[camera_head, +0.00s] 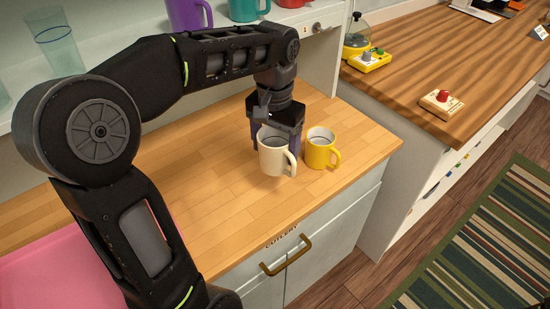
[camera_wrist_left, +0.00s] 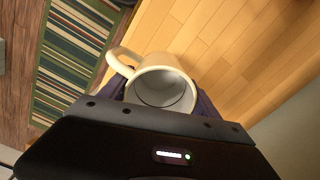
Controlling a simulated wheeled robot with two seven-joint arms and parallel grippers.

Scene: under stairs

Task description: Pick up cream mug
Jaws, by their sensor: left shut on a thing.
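The cream mug (camera_head: 273,158) is upright at the right part of the wooden counter, its handle toward the lower right. My left gripper (camera_head: 276,142) comes from behind and above and is shut on the cream mug, with purple fingers beside it. In the left wrist view the mug (camera_wrist_left: 162,88) shows its open, empty inside, and the gripper body hides its near part. I cannot tell if the mug's base touches the counter. My right gripper is in neither view.
A yellow mug (camera_head: 320,150) stands close to the right of the cream mug. A shelf above holds a purple mug (camera_head: 188,14), a teal mug (camera_head: 246,9) and a clear glass (camera_head: 56,42). A pink surface (camera_head: 55,275) lies at lower left. The counter's left middle is clear.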

